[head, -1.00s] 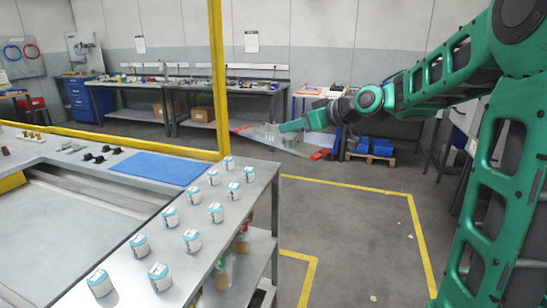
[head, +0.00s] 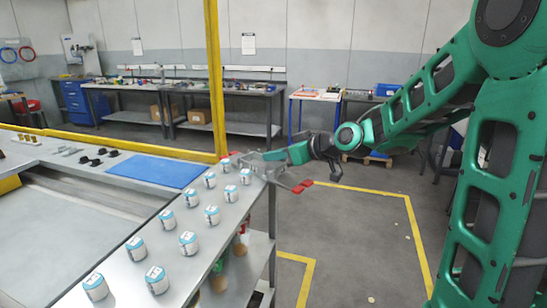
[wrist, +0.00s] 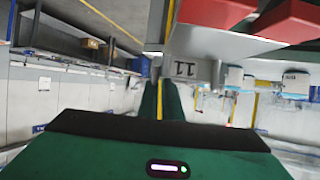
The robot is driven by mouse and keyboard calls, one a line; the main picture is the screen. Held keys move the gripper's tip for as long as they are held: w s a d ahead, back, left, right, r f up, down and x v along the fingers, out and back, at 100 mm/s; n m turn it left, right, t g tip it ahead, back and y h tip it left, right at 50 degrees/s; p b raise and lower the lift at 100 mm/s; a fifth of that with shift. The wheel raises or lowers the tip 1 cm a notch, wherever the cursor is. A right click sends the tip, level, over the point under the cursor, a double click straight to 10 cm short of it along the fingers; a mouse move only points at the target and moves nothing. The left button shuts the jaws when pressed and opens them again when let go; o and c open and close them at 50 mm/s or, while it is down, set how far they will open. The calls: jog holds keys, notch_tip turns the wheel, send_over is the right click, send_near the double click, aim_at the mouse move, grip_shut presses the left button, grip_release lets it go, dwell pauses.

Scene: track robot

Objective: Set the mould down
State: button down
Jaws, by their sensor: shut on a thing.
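The mould (head: 262,166) is a grey metal piece with red ends. In the head view it is at the far right corner of the long bench, partly beyond its edge. My gripper (head: 281,156) is shut on it from the right. I cannot tell whether the mould touches the bench top (head: 222,218) or hangs just above it. In the wrist view, the mould's grey face (wrist: 195,68) bears the number 11, and its red parts (wrist: 220,13) show at the upper right. My green gripper (wrist: 160,122) fills the lower middle there, and the grip itself is hidden.
Several white cans with blue bands (head: 211,215) stand in rows along the bench, some close to the mould. A blue mat (head: 158,171) lies to their left. A yellow post (head: 214,80) rises behind. Floor with yellow lines (head: 372,190) is clear at right.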

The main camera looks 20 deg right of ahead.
jog(key=c, duration=1.9)
grip_release()
jog(key=shift+c, duration=0.2)
